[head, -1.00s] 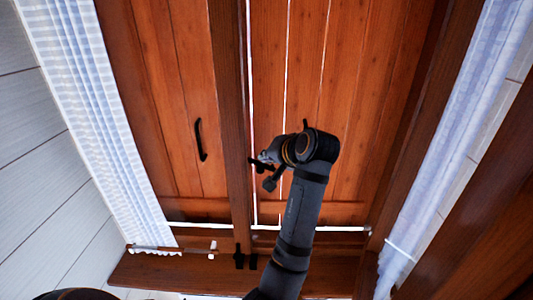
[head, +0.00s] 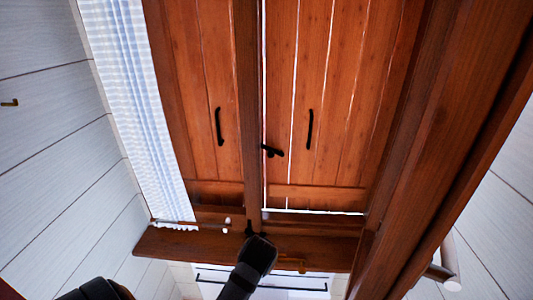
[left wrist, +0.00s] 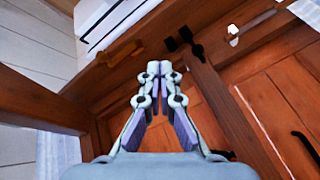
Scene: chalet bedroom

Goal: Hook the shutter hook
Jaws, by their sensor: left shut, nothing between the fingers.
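Two wooden shutter panels fill the window in the head view, the left one (head: 190,90) and the right one (head: 345,110). A central wooden post (head: 247,110) runs between them. The black shutter hook (head: 272,151) is at the inner edge of the right panel beside the post, tilted; whether it is engaged is unclear. In the left wrist view a dark piece, likely this hook (left wrist: 222,154), shows partly behind the gripper. My left gripper (left wrist: 158,68) is shut and empty in the left wrist view. Its fingers are not discernible in the head view.
Black handles are on the left panel (head: 218,126) and right panel (head: 310,129). The sill (head: 180,243) carries a brass-coloured piece (left wrist: 122,52) and dark fittings (left wrist: 185,38). A striped curtain (head: 140,110) hangs at left. A thick wooden beam (head: 450,140) crosses the right side.

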